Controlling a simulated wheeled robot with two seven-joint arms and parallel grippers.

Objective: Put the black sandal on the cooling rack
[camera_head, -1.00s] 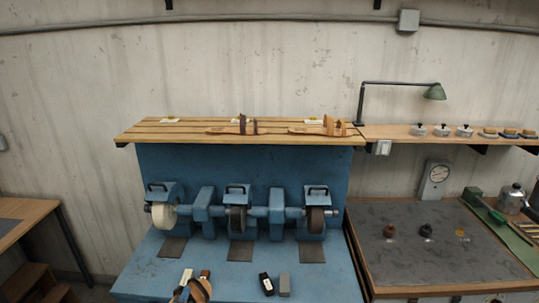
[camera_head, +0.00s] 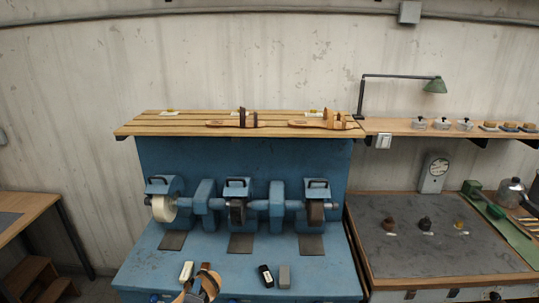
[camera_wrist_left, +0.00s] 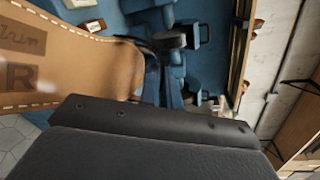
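A sandal with a tan stitched, stamped footbed and a dark strap, apparently the black sandal (camera_head: 211,283), shows at the bottom edge of the head view, cut off. Its footbed fills the upper left of the left wrist view (camera_wrist_left: 95,62). My left gripper (camera_wrist_left: 150,122) lies dark against the footbed and appears shut on the sandal; its other finger is hidden. The cooling rack (camera_head: 150,129) is the slatted wooden shelf above the blue machine. It holds a dark-strapped sandal (camera_head: 228,124) in the middle and a tan-strapped one (camera_head: 306,125) at right. My right gripper is out of view.
Below stand grinding wheels (camera_head: 164,209) on the blue bench (camera_head: 330,274). White (camera_head: 186,271), black (camera_head: 265,275) and grey (camera_head: 284,277) blocks lie there. A lamp (camera_head: 434,86) rises right of the rack.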

